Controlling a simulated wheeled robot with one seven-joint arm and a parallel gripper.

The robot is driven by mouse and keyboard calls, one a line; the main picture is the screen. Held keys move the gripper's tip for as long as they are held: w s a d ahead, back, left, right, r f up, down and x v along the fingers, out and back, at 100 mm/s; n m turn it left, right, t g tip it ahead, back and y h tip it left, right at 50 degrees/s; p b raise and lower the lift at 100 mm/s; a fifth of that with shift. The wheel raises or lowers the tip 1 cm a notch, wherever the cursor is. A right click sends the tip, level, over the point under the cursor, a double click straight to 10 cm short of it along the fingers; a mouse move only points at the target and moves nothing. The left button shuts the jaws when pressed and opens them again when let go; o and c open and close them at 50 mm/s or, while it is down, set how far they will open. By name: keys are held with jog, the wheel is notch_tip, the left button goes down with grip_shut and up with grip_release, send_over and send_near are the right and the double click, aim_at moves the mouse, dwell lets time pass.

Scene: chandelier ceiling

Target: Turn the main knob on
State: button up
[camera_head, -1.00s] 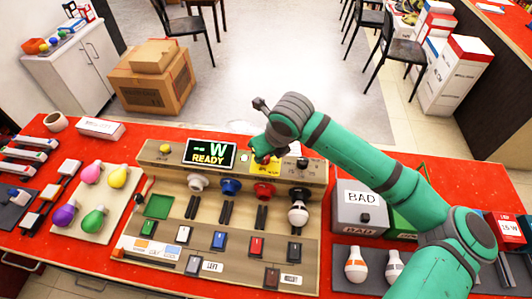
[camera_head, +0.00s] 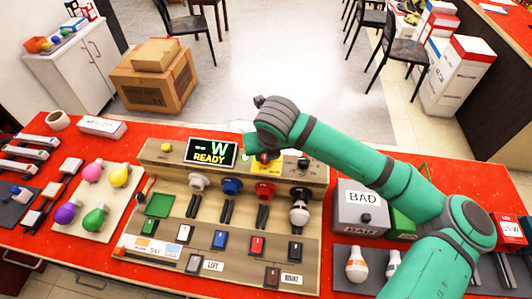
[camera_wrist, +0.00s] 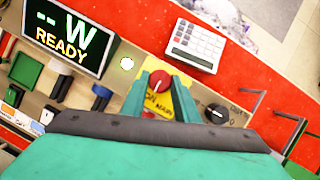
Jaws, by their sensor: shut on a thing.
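The red main knob (camera_wrist: 160,81) sits on a yellow plate (camera_wrist: 158,104) on the test panel, and in the wrist view a white pointer line shows on it. My gripper (camera_wrist: 160,88) has its two green fingers on either side of the red knob, shut on it. In the head view my gripper (camera_head: 262,154) is at the upper right of the panel, and the wrist hides most of the knob. The display (camera_head: 210,152) beside it reads "-- W READY".
A black knob (camera_wrist: 217,113) is right of the red one. A white keypad device (camera_wrist: 194,46) lies behind the panel. Sockets, one holding a white bulb (camera_head: 299,212), and rows of switches (camera_head: 219,240) fill the panel. A grey BAD box (camera_head: 361,212) stands to the right.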

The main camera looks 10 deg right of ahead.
jog(key=o, duration=1.1)
jog(key=shift+c, duration=0.2)
jog(key=v, duration=1)
jog(key=shift+s+r, duration=0.25)
jog(key=shift+r, duration=0.1)
jog(key=shift+a, duration=0.15)
